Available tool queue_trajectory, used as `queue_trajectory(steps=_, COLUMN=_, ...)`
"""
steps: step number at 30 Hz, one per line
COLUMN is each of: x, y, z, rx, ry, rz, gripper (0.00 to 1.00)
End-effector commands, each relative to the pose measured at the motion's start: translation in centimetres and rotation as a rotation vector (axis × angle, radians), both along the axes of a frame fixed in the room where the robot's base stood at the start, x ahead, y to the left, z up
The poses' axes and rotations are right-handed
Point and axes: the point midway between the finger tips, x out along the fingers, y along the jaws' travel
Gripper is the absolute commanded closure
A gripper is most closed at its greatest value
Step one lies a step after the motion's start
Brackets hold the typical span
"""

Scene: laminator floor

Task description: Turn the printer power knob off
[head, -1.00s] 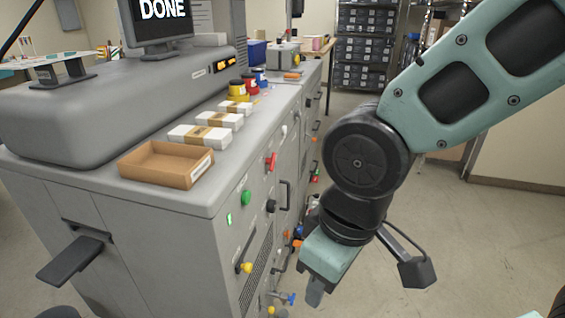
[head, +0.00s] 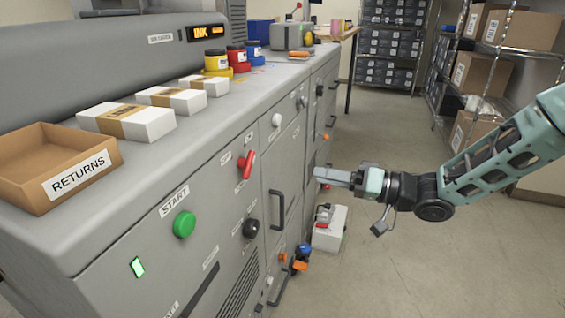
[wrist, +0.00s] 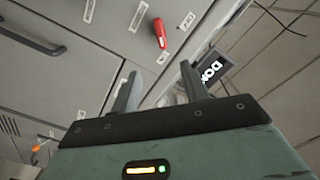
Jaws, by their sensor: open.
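The grey printer cabinet (head: 95,235) fills the left of the head view. Its front has a red handle-shaped knob (head: 246,164), a round black knob (head: 250,228), and a green button (head: 184,224) under a START label. The small labels by the knobs are too small to read, so I cannot tell which is the power knob. My gripper (head: 320,174) is to the right of these controls, beside the cabinet front. In the wrist view my gripper (wrist: 160,72) has its fingers apart and empty. The red knob (wrist: 159,33) shows beyond the fingertips, not touched.
A RETURNS tray (head: 75,178), white paper packs (head: 130,122) and ink jars (head: 217,64) stand on top. A bar handle (head: 277,210) sticks out from the front. A white box (head: 330,228) stands by the cabinet's foot. Floor (head: 400,270) at right is clear.

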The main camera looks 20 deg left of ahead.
Motion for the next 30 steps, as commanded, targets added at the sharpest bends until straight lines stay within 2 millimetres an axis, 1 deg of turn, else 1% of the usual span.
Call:
queue_trajectory(steps=5, x=0.0, y=1.9, z=0.2, rx=0.005, ry=0.001, rz=0.006, gripper=0.55)
queue_trajectory(steps=8, x=0.1, y=3.8, z=0.2, rx=0.004, ry=0.0, rz=0.007, gripper=0.55)
queue_trajectory(steps=18, x=0.7, y=10.9, z=0.2, rx=0.003, ry=-0.001, rz=0.005, gripper=0.55)
queue_trajectory(steps=24, x=1.0, y=14.6, z=0.2, rx=0.003, ry=-0.001, rz=0.004, gripper=0.55)
queue_trajectory(steps=27, x=1.2, y=15.8, z=0.2, rx=0.003, ry=-0.001, rz=0.003, gripper=0.55)
queue_trajectory(steps=30, x=1.2, y=16.7, z=0.1, rx=0.003, ry=-0.001, rz=0.003, gripper=0.55)
